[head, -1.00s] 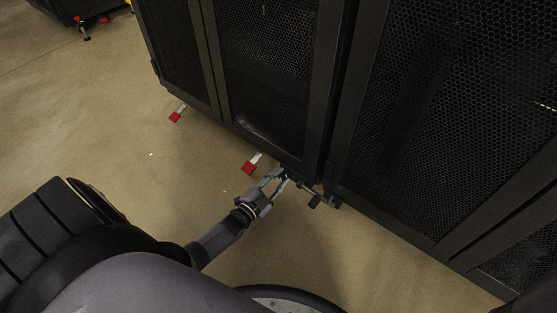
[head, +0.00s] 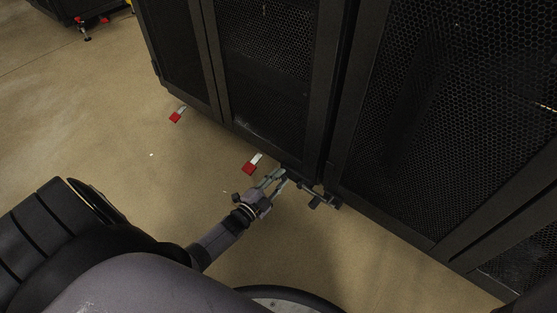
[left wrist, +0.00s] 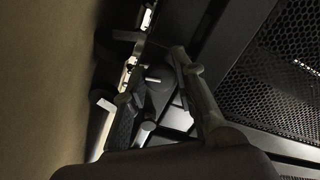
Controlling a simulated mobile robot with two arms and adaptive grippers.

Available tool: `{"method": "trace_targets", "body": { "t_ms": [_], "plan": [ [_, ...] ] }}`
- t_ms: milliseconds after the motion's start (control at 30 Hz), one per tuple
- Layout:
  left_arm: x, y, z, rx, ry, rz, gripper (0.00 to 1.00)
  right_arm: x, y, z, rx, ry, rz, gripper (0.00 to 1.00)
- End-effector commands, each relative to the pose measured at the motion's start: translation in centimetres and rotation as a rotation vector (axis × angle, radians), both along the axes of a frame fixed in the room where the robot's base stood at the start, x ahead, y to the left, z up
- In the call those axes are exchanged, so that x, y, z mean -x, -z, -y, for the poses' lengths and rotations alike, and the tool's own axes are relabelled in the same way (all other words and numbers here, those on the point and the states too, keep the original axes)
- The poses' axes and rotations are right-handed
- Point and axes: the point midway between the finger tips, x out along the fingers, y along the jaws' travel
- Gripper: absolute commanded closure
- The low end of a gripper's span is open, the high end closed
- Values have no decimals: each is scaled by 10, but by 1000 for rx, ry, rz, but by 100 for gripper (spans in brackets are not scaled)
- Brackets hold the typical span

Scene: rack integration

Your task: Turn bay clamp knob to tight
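The dark clamp knob (left wrist: 158,88) with a pale bar shows in the left wrist view, at the foot of the rack. My left gripper (left wrist: 158,66) has one finger on each side of it, the fingers apart. Whether they touch the knob is too dark to tell. In the head view my left gripper (head: 281,174) reaches low to the rack's bottom corner, by a dark bracket (head: 318,199). The knob is not clear there, and its setting cannot be read. My right gripper is not in view.
Black racks with mesh doors (head: 270,70) stand close behind the gripper. Two red-ended tabs, one nearer (head: 250,168) and one farther (head: 176,116), stick out low from the rack. The tan floor (head: 110,140) to the left is open.

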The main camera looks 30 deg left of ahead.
Motion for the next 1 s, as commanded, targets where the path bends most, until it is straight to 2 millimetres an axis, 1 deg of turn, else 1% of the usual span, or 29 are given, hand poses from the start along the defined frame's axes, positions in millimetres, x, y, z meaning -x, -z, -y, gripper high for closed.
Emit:
{"method": "trace_targets", "body": {
  "t_ms": [33,300,567,667,767,833,1000],
  "plan": [
    [0,1,1,-2,3,-2,72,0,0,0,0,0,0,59],
    [0,0,0,0,1,-1,54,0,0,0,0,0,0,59],
    [0,0,0,0,1,-1,54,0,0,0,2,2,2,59],
    [4,0,0,0,1,-1,54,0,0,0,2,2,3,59],
    [16,1,-1,0,0,-2,54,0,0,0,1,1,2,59],
    [29,1,-2,0,1,-3,54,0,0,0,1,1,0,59],
    [67,2,-5,1,1,-4,54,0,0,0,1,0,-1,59]
  ]
}}
